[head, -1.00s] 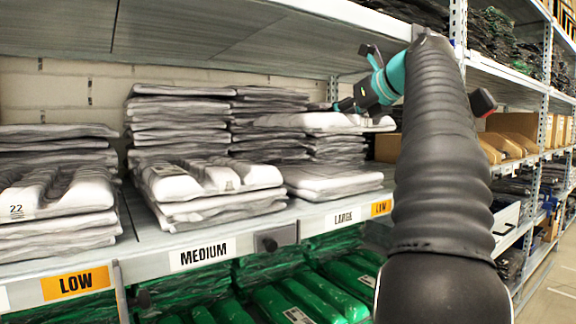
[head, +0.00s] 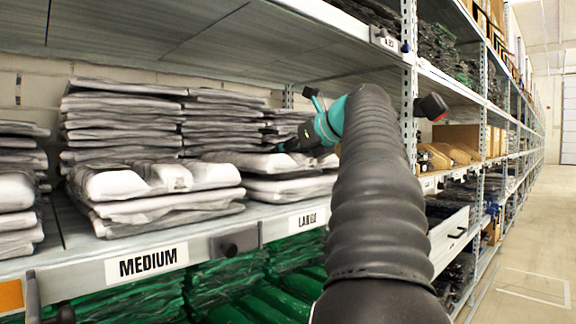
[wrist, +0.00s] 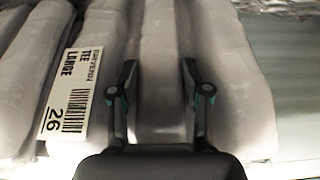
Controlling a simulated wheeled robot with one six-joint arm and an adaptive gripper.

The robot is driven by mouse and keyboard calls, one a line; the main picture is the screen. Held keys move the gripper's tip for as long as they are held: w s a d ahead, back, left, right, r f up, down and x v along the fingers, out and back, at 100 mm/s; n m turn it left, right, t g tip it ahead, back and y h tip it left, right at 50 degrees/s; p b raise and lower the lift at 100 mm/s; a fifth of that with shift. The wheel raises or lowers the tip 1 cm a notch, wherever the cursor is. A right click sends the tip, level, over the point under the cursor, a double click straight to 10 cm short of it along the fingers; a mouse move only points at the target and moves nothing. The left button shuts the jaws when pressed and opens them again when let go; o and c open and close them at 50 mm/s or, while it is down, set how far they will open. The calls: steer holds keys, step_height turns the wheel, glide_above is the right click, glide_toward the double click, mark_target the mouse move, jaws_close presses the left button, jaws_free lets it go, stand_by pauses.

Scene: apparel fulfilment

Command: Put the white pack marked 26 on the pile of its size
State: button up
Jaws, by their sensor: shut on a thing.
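The white pack (head: 258,162) lies at the top of the front LARGE pile (head: 290,188), with no clear gap beneath it. In the wrist view the pack (wrist: 28,110) carries a label (wrist: 72,95) reading TEE, LARGE and 26. My gripper (wrist: 160,78) is shut on a raised fold of the pack, one finger on each side. In the head view my gripper (head: 292,143) reaches in from the right, its tips at the pack's far part. My arm hides the right end of the pile.
A MEDIUM pile (head: 150,215) of white packs stands close on the left, above the MEDIUM sign (head: 146,262). The LARGE sign (head: 307,220) is on the shelf edge. Taller stacks (head: 120,120) stand behind. An upper shelf (head: 230,40) overhangs, and an upright (head: 409,110) is right.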

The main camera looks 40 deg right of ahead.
steer(key=shift+f, duration=0.6)
steer(key=shift+f, duration=0.1)
steer(key=o, duration=1.3)
steer(key=shift+s+r, duration=0.25)
steer(key=shift+s, duration=0.1)
steer(key=p+v, duration=0.2)
steer(key=v, duration=0.9)
steer(key=shift+s, duration=0.15)
